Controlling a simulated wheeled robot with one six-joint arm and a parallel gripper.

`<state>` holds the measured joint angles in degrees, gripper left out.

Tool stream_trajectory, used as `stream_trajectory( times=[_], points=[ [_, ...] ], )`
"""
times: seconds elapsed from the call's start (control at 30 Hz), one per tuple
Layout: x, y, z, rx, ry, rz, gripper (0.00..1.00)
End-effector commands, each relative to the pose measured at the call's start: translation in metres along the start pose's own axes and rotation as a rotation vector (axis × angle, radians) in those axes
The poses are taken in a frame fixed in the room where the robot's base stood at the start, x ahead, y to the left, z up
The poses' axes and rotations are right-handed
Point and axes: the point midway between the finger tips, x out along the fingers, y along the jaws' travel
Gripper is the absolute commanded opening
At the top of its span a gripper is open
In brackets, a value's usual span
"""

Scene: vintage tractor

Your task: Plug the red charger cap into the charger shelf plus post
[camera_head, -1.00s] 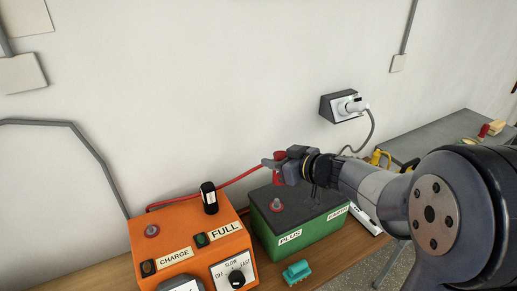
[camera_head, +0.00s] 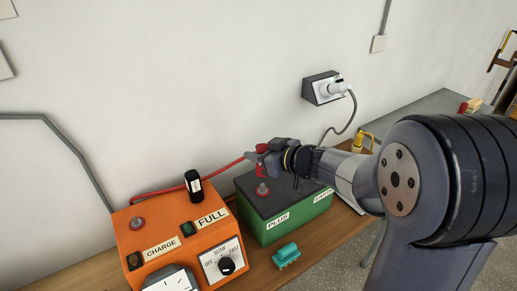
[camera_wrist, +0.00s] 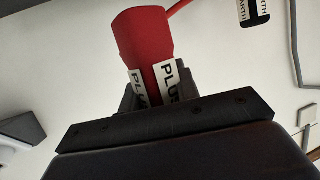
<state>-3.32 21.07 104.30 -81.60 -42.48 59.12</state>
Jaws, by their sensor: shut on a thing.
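My gripper (camera_head: 262,158) is shut on the red charger cap (camera_wrist: 145,40), which carries a PLUS label. In the head view the red cap (camera_head: 262,148) shows just above and below the fingers, over the green battery (camera_head: 290,224). A red cable runs from it left to the orange charger (camera_head: 165,238). The charger has a bare post with a red base (camera_head: 138,223) at its back left. A similar post (camera_head: 262,189) stands on the battery top, below the held cap and apart from it as far as I can tell.
A black cap (camera_head: 193,181) stands upright at the charger's back right. A teal clip-like object (camera_head: 286,255) lies on the bench before the battery. A wall socket (camera_head: 322,88) with a white plug is behind. A grey table (camera_head: 420,110) is at right.

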Motion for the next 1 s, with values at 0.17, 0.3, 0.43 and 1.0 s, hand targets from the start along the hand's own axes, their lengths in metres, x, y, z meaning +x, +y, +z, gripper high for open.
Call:
stream_trajectory(
  times=[0.17, 0.3, 0.43, 1.0],
  points=[
    [0.006, 0.000, 0.017, 0.001, 0.000, -0.001, 0.07],
    [0.008, 0.000, 0.022, 0.000, 0.000, 0.000, 0.07],
    [0.009, 0.000, 0.024, 0.000, 0.001, 0.000, 0.07],
    [0.009, 0.000, 0.024, 0.000, 0.000, 0.000, 0.07]
  ],
)
